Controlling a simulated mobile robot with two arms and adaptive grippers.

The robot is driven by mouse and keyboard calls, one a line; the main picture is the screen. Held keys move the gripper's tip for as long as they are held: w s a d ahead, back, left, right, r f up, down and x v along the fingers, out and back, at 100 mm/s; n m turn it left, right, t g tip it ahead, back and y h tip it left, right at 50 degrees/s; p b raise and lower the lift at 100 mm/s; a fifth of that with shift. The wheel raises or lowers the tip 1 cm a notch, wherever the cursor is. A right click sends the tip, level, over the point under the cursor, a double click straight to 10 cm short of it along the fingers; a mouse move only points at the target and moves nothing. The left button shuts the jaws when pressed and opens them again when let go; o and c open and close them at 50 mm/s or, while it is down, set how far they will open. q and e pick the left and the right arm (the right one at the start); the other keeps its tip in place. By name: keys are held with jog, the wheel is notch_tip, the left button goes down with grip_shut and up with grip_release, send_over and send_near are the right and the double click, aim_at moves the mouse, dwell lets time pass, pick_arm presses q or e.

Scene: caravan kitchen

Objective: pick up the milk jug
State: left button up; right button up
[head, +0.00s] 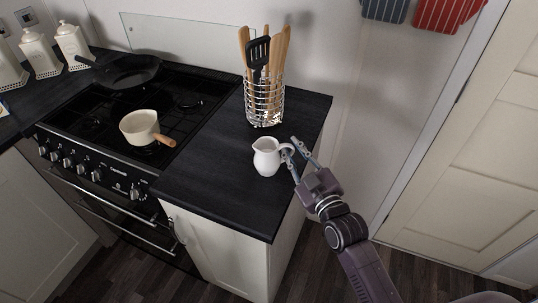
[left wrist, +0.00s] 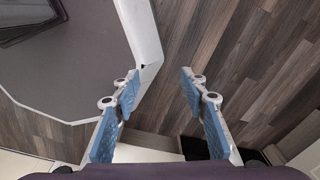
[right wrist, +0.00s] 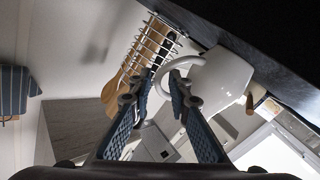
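The white milk jug (head: 267,158) stands upright on the dark counter, its handle facing right. My right gripper (head: 292,148) is at the handle side, its fingers pointing at the jug. In the right wrist view, the jug (right wrist: 222,80) is just beyond the gripper (right wrist: 158,82). Its handle loop lies at the gap between the parted fingertips. The fingers look open, and I cannot tell whether either touches the handle. My left gripper (left wrist: 160,80) is open and empty above the floor, away from the counter; it is outside the head view.
A wire utensil holder (head: 264,102) with wooden tools and a black spatula stands just behind the jug. The stove (head: 110,160) to the left carries a cream saucepan (head: 140,126) and a black frying pan (head: 128,72). The counter in front of the jug is clear.

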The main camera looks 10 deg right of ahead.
jog(key=shift+w+a, duration=0.1)
jog(key=shift+w, duration=0.4)
jog(key=shift+s+r, duration=0.1)
jog(key=shift+s, duration=0.1)
jog(key=shift+c, duration=1.2)
jog(key=shift+w, duration=0.1)
grip_shut()
pick_arm(q)
jog(key=shift+w+r, duration=0.2)
jog(key=shift+w, duration=1)
pick_arm(e)
jog(key=shift+r, duration=0.25)
jog(key=shift+r, duration=1.15)
pick_arm(q)
jog(key=shift+w, duration=0.2)
pick_arm(e)
notch_tip(320, 180, up, 17)
